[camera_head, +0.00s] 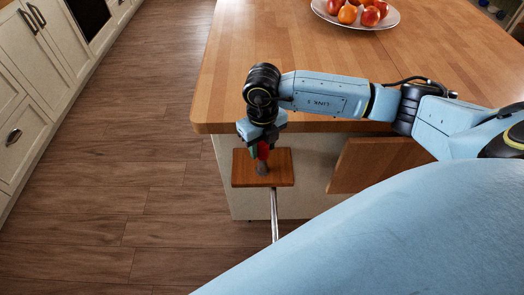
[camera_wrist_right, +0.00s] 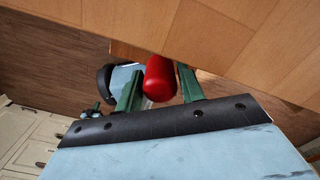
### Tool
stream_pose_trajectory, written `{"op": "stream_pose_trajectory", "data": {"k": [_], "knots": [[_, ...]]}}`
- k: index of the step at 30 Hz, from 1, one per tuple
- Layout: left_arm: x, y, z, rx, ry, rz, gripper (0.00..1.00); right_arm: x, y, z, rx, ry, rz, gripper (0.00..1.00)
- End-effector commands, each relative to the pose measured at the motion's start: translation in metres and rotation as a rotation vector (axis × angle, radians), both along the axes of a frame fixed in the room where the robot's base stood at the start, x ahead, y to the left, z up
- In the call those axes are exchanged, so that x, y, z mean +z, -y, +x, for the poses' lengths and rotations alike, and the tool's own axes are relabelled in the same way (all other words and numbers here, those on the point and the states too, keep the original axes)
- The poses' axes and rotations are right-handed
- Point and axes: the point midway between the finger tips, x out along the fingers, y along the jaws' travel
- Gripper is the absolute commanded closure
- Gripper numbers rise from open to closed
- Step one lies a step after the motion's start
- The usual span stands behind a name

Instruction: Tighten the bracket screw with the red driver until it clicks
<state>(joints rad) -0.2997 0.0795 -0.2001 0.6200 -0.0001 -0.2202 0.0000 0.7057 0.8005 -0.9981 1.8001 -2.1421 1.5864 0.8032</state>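My right gripper (camera_head: 262,147) hangs below its wrist, just off the front left part of the wooden island. It is shut on the red driver (camera_head: 262,153), whose handle sits between the two green fingers in the right wrist view (camera_wrist_right: 160,78). Below the handle, a grey part (camera_head: 262,169) meets a small wooden board (camera_head: 243,172). I cannot tell whether this grey part is the driver's tip, the screw or the bracket. The screw itself is not clearly visible.
The island top (camera_head: 240,80) lies behind the driver and carries a fruit plate (camera_head: 383,22) at the far side. A thin metal rod (camera_head: 274,215) shows below the small board. Another wooden panel (camera_head: 370,165) is to the right. Cabinets (camera_head: 35,65) line the left; floor (camera_head: 130,160) between is clear.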

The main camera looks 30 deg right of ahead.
Motion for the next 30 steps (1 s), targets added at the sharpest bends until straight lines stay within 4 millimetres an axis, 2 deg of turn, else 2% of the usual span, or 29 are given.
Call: {"op": "stream_pose_trajectory", "data": {"k": [1, 4, 12, 16, 20, 30], "knots": [[0.0, 0.0, 0.0, 0.0, 0.0, 0.0, 1.0, 0.0, 0.0, 0.0, 0.0, 0.001, 0.0, 0.55], [0.0, 0.0, 0.0, 0.0, 0.0, 0.0, 1.0, 0.001, 0.0, 0.0, 0.0, 0.0, 0.0, 0.43], [0.0, 0.0, 0.0, 0.0, 0.0, 0.0, 1.0, 0.001, 0.0, 0.0, 0.0, 0.0, 0.0, 0.43], [0.001, 0.0, 0.0, 0.0, 0.0, 0.0, 1.0, 0.011, 0.0, 0.001, 0.001, 0.003, 0.001, 0.43], [0.004, 0.0, 0.0, 0.0, 0.0, 0.0, 1.0, 0.035, 0.0, 0.001, 0.0, 0.006, 0.0, 0.43], [0.008, 0.0, 0.0, 0.0, 0.0, 0.0, 1.0, 0.108, 0.0, 0.001, 0.001, 0.005, 0.001, 0.43]]}}
